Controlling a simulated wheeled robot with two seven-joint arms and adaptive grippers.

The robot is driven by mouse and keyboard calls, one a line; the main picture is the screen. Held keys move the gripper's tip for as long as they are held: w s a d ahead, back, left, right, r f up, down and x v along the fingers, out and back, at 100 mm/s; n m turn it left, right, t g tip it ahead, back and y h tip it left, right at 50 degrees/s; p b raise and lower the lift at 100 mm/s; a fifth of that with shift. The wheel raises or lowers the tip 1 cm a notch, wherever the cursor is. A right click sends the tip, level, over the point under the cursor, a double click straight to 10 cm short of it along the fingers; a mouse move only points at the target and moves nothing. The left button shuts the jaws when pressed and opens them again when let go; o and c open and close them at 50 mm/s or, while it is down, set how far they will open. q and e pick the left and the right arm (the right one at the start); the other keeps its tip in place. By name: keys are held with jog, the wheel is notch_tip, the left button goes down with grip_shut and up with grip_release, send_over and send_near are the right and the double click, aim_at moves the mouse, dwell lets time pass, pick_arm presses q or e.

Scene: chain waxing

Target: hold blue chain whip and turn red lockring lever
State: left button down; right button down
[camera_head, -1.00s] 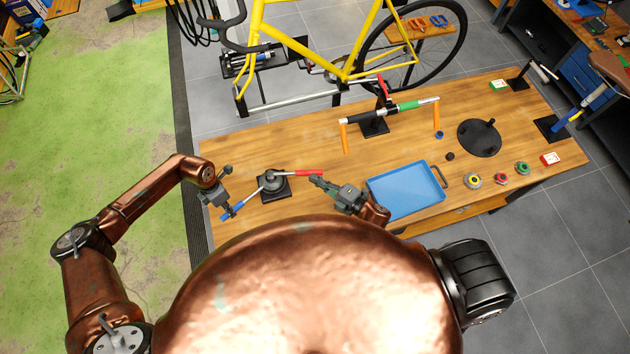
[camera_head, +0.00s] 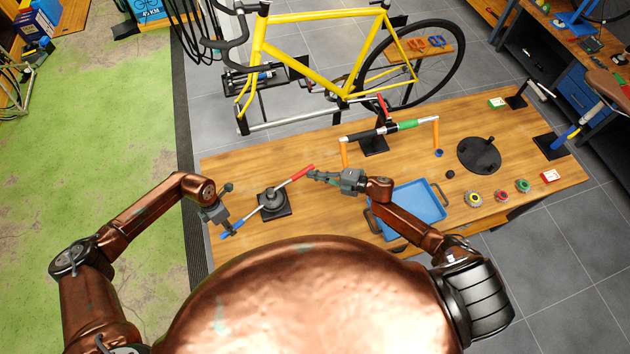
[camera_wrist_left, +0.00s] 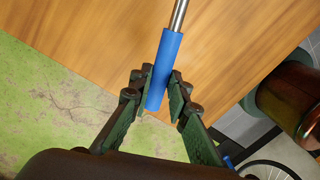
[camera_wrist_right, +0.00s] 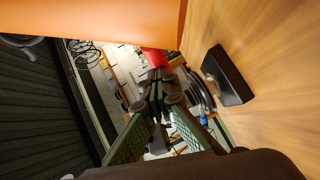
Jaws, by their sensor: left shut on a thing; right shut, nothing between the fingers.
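The blue chain whip handle (camera_head: 232,230) lies at the left of the bench. My left gripper (camera_head: 225,226) is shut on it; the left wrist view also shows the blue handle (camera_wrist_left: 165,65) between the fingers. The whip's metal bar runs to a round cassette on a black base (camera_head: 273,204). The red lockring lever (camera_head: 297,175) angles up and right from there. My right gripper (camera_head: 313,174) is shut and empty, with its fingertips close beside the lever's red end. In the right wrist view, red (camera_wrist_right: 154,57) shows just beyond the fingertips; contact cannot be told.
A blue tray (camera_head: 438,209) sits under my right forearm. A stand with orange uprights (camera_head: 436,132) is beyond my right gripper. A black disc (camera_head: 479,156) and several small colored rolls lie to the right. The bench beyond the lever is clear.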

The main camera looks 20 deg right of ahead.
pick_arm(q)
jog(key=shift+w+r, duration=0.1)
pick_arm(e)
jog(key=shift+w, duration=0.55)
jog(key=v, duration=1.3)
jog(key=shift+w+r, duration=0.25)
jog(key=shift+d, duration=0.1)
pick_arm(q)
jog(key=c, duration=1.8)
grip_release()
jog(key=shift+o, duration=0.2)
